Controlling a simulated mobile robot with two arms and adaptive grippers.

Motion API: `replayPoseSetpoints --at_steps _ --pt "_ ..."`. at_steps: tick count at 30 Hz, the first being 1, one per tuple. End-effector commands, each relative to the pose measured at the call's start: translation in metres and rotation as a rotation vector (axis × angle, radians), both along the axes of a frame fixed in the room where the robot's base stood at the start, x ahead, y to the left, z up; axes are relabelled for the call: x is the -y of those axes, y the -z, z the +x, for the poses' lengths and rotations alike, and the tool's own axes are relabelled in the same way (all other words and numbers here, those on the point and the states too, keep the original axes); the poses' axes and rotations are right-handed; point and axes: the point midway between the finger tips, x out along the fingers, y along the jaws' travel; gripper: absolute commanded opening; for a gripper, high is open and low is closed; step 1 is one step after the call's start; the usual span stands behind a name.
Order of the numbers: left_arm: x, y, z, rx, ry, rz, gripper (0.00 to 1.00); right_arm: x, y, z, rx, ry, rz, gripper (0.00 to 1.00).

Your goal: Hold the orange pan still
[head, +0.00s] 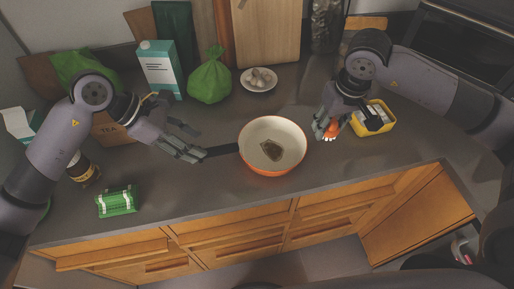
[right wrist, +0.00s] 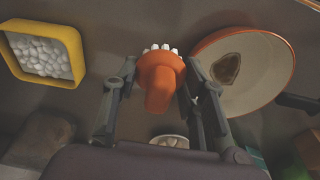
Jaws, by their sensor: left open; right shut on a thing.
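The orange pan (head: 272,168) with a cream inside sits on the counter, with a dark brown patch (head: 271,150) in it. It also shows in the right wrist view (right wrist: 262,85). Its black handle (head: 224,149) points left. My left gripper (head: 200,154) is open at the handle's outer end; whether it touches the handle I cannot tell. My right gripper (head: 327,128) is shut on an orange brush (right wrist: 160,82) with white bristles, to the right of the pan and apart from it.
A yellow tub (head: 388,128) of white pieces stands right of my right gripper. A plate (head: 259,88), a green bag (head: 209,82) and a carton (head: 158,68) stand behind. A green packet (head: 117,202) lies front left. The counter before the pan is clear.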

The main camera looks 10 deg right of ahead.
Motion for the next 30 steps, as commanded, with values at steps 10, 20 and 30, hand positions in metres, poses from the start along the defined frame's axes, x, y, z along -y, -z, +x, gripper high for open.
replayPoseSetpoints --at_steps 10,20,30 --pt "-0.010 0.008 0.012 0.021 -0.044 0.051 0.45 0.000 0.000 0.000 0.000 0.000 0.000 0.17" --pt "0.010 0.035 0.013 0.020 -0.043 0.050 0.45 0.000 0.000 0.000 0.000 0.000 0.000 0.17" --pt "0.023 0.054 0.014 0.022 -0.043 0.049 0.45 0.000 0.000 0.000 0.000 0.000 0.000 0.17"
